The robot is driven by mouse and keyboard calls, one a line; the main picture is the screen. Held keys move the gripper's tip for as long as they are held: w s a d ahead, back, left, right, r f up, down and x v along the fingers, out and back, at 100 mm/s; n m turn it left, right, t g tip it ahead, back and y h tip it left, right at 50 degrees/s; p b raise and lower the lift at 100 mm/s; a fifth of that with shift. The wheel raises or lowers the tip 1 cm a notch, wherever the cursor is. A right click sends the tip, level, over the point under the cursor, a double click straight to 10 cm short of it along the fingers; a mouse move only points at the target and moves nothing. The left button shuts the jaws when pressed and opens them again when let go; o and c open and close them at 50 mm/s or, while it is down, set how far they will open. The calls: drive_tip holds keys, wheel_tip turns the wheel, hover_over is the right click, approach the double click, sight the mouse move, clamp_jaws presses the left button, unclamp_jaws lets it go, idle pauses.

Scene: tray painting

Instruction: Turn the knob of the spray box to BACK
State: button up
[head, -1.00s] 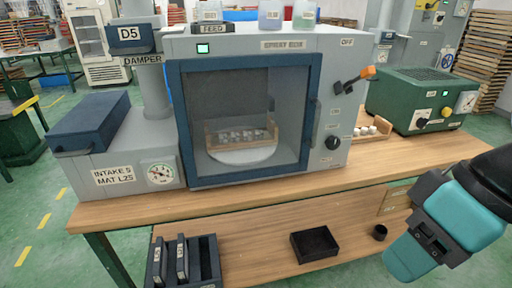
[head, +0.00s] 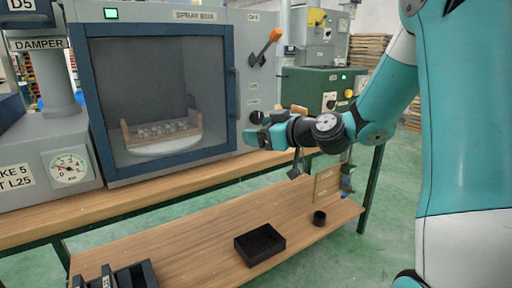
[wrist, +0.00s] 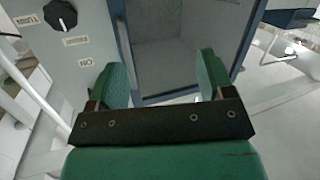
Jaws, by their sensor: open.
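The spray box (head: 222,20) is a grey cabinet with a blue-framed window. Its black round knob (wrist: 60,14) shows at the upper left of the wrist view, on the grey panel, with small labels around it that look turned over and are too blurred to read surely. A pale mark shows on the knob, but its setting is unclear. In the head view my gripper (head: 256,135) is in front of the panel's lower part and hides some of it. In the wrist view my gripper (wrist: 163,80) is open and empty, its green fingers apart, with the knob outside them to the left.
An orange-tipped lever (head: 268,45) sticks out from the panel above my gripper. A green machine (head: 318,85) stands to the right. A black tray (head: 260,245) and a small black cup (head: 319,218) are on the lower shelf (head: 205,255).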

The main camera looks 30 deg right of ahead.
sight(259, 119)
drive_tip(key=w+d+f+m+t+h+b, duration=0.1)
drive_tip(key=d+f+m+t+h+b, duration=0.3)
drive_tip(key=d, duration=0.7)
drive_tip(key=shift+n+g+h, duration=0.4)
drive_tip(key=shift+n+g, duration=0.1)
drive_tip(key=shift+n, duration=0.3)
drive_tip(key=w+p, duration=0.2)
drive_tip(key=w, duration=0.3)
drive_tip(key=w+p, duration=0.3)
drive_tip(key=w, duration=0.3)
drive_tip(key=w+r+p, duration=0.1)
drive_tip(key=w+p, duration=0.2)
drive_tip(key=w, duration=0.3)
drive_tip(key=shift+w+a, duration=0.15)
drive_tip(key=shift+f, duration=0.1)
drive_tip(key=c, duration=0.9)
